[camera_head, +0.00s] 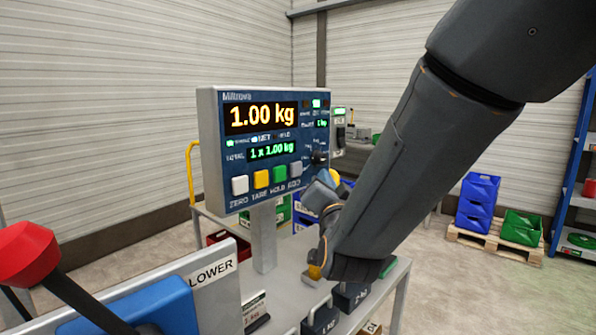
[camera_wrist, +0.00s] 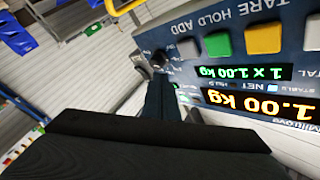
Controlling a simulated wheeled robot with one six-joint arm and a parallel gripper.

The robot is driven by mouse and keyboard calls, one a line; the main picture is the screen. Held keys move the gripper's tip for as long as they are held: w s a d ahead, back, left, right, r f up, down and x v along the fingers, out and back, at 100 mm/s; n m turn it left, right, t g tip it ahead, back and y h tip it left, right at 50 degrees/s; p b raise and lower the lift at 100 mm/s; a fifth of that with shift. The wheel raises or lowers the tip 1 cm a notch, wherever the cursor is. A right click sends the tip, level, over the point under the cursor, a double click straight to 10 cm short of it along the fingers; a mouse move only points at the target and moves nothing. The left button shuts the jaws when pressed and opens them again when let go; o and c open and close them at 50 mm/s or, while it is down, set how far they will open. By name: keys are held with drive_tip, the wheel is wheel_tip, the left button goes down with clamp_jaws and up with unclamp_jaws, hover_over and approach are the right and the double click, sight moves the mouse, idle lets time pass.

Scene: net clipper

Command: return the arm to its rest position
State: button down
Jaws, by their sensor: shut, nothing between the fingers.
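My arm (camera_head: 400,170) reaches down from the upper right, bends low over the bench, and its wrist comes up beside the scale display. My gripper (camera_head: 319,158) is shut and empty at the right edge of the display. In the wrist view the closed fingers (camera_wrist: 157,92) point toward a dark knob (camera_wrist: 160,60) on the panel; I cannot tell whether they touch it. The scale display (camera_head: 262,145) reads 1.00 kg, with 1 x 1.00 kg below. It appears upside down in the wrist view (camera_wrist: 240,72). My forearm hides part of the bench.
The display stands on a grey post (camera_head: 263,238) above the bench. Dark weights (camera_head: 322,318) sit low beside my arm. A red knob on a lever (camera_head: 27,254) and a LOWER plate (camera_head: 211,273) are at left. Blue and green crates (camera_head: 477,203) stand on a pallet at right.

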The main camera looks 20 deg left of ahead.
drive_tip(key=s+d+f+n+g+h, duration=0.25)
drive_tip(key=d+f+g+h, duration=0.45)
drive_tip(key=d+f, duration=1.25)
drive_tip(key=s+d+f+g, duration=0.3)
drive_tip(key=s+d+g, duration=0.2)
drive_tip(key=s+d, duration=0.3)
drive_tip(key=s+d+f+g, duration=0.4)
drive_tip(key=s+d, duration=0.5)
drive_tip(key=s, duration=0.3)
drive_tip(key=shift+s+g, duration=0.25)
drive_tip(key=shift+g, duration=0.55)
